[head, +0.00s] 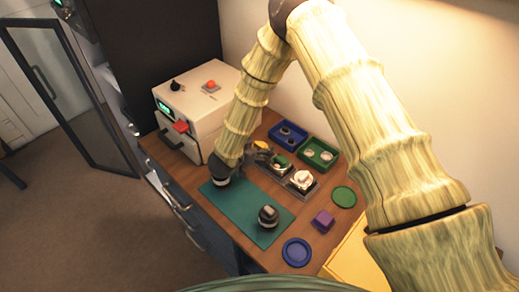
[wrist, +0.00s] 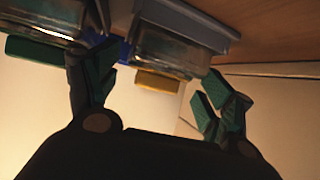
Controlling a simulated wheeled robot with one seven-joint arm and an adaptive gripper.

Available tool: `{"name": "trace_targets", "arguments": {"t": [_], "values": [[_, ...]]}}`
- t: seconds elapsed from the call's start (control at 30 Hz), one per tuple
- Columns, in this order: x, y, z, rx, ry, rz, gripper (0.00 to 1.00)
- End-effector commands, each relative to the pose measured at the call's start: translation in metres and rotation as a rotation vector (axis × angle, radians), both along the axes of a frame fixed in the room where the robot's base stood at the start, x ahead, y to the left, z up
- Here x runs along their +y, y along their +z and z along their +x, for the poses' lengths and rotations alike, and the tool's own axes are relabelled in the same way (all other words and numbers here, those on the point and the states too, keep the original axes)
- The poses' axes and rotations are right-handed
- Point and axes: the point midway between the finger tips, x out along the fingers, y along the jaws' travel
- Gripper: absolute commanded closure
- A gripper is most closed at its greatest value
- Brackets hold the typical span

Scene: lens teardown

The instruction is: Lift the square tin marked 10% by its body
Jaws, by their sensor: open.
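No 10% mark can be read in either view, so I cannot tell which tin is the marked one. In the wrist view, a squarish, glassy-sided container (wrist: 180,52) with a yellow top (wrist: 158,83) appears upside down, between my gripper's fingers. My gripper (wrist: 158,72) is open, with one green-padded finger on each side; I see no contact. A similar container with a green top (wrist: 35,51) is at the upper left. In the head view these stand in a row: yellow-topped (head: 262,146), green-topped (head: 281,163) and white-topped (head: 301,181).
A teal mat (head: 218,200) bears a dark round part (head: 268,216). Blue (head: 288,134) and green (head: 319,153) trays stand behind the row. A white machine (head: 200,105) stands left. Green disc (head: 344,197), purple block (head: 323,221) and blue dish (head: 297,252) lie right.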

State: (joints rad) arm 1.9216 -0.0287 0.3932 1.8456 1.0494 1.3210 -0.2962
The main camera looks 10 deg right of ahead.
Motion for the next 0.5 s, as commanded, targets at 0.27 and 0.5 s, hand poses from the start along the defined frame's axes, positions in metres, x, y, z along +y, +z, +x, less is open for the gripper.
{"name": "trace_targets", "arguments": {"t": [0.27, 0.5], "values": [[-0.0014, -0.0017, 0.0016, 0.000, 0.001, 0.000, 0.19], [-0.0014, -0.0016, 0.0015, 0.000, 0.001, 0.000, 0.57]]}}
